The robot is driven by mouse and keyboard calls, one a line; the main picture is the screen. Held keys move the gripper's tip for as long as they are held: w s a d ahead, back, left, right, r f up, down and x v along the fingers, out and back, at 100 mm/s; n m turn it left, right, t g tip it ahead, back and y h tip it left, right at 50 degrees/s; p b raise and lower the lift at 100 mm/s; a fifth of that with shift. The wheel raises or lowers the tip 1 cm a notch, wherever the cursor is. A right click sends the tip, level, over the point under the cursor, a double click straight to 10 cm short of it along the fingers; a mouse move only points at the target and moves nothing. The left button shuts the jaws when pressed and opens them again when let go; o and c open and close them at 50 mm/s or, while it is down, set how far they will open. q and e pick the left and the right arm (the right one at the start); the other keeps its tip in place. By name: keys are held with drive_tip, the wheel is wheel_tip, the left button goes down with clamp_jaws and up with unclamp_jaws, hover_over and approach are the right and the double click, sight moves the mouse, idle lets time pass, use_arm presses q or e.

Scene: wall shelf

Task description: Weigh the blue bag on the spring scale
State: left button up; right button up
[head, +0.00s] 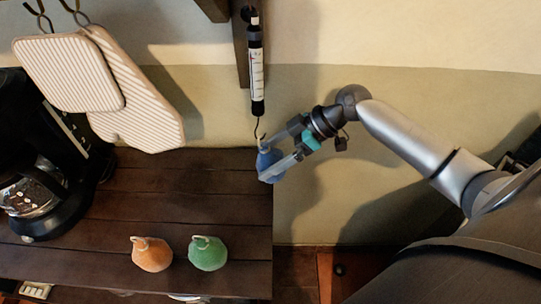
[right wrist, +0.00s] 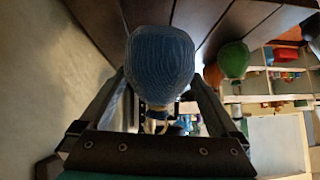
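The blue bag (head: 266,163) is held between the fingers of my right gripper (head: 270,164), close below the hook of the spring scale (head: 257,78). In the head view the bag's top loop is beside the hook; I cannot tell whether it hangs on it. The right wrist view shows the blue bag (right wrist: 160,62) filling the space between both fingers of the right gripper (right wrist: 160,95). The scale hangs upright, a white tube with black ends and a thin hook. My left gripper is not in view.
An orange bag (head: 152,254) and a green bag (head: 208,253) stand on the dark wooden shelf (head: 190,205). A black coffee maker (head: 45,150) stands at the left. Striped oven mitts (head: 140,110) hang from wall hooks. The shelf's right edge is below the blue bag.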

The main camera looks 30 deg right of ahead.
drive_tip(key=shift+s, duration=0.1)
drive_tip(key=p+v, duration=0.1)
drive_tip(key=v, duration=1.4)
drive_tip(key=shift+d+r, duration=0.1)
